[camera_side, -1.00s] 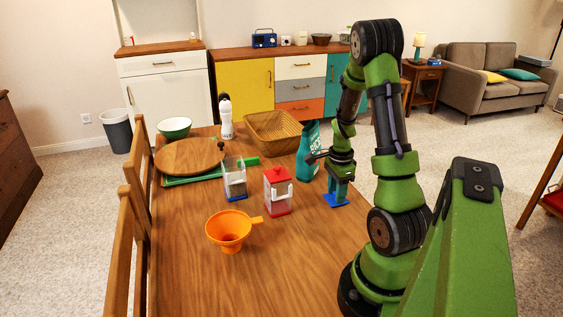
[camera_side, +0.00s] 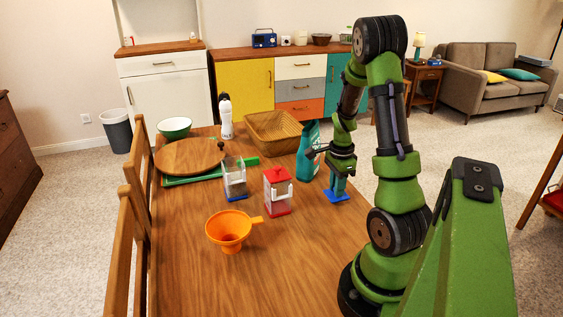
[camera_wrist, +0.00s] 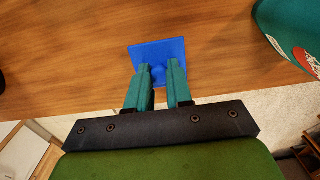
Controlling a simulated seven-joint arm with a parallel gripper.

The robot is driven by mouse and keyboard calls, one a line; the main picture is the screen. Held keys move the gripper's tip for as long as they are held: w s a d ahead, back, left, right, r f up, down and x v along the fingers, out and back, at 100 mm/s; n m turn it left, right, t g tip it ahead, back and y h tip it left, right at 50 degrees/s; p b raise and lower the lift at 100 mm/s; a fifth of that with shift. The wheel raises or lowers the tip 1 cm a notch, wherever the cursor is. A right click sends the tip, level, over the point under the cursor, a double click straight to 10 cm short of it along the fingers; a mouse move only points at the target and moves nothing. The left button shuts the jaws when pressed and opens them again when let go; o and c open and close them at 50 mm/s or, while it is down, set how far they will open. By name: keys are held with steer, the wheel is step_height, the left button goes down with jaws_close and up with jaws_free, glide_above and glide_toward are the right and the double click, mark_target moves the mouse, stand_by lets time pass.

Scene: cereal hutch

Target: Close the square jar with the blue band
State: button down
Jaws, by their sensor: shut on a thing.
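The square jar with the blue band (camera_side: 235,186) stands upright on the table, clear-walled, open at the top, with dark contents low inside. A blue square lid (camera_side: 336,197) is at the right side of the table, below my gripper (camera_side: 338,185). In the wrist view the lid (camera_wrist: 158,60) has a round knob, and my gripper's teal fingers (camera_wrist: 158,90) are shut on that knob. Whether the lid touches the table is hard to tell. The jar is out of the wrist view.
A red-lidded jar (camera_side: 278,193) stands between the blue-band jar and my gripper. An orange funnel (camera_side: 230,230), wooden basket (camera_side: 272,134), round board (camera_side: 188,157) and white bottle (camera_side: 225,118) are around.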

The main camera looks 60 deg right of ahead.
step_height(320, 180, up, 21)
steer(key=w+a, duration=0.3)
steer(key=w, duration=0.6)
steer(key=w+a, duration=0.4)
steer(key=w, duration=0.6)
steer(key=w+a, duration=0.3)
steer(key=w, duration=0.6)
step_height(320, 180, down, 10)
steer(key=shift+w+a, duration=0.25)
steer(key=shift+w, duration=0.05)
steer(key=shift+f, duration=0.55)
stand_by(0.8)
steer(key=c, duration=0.6)
jaws_free()
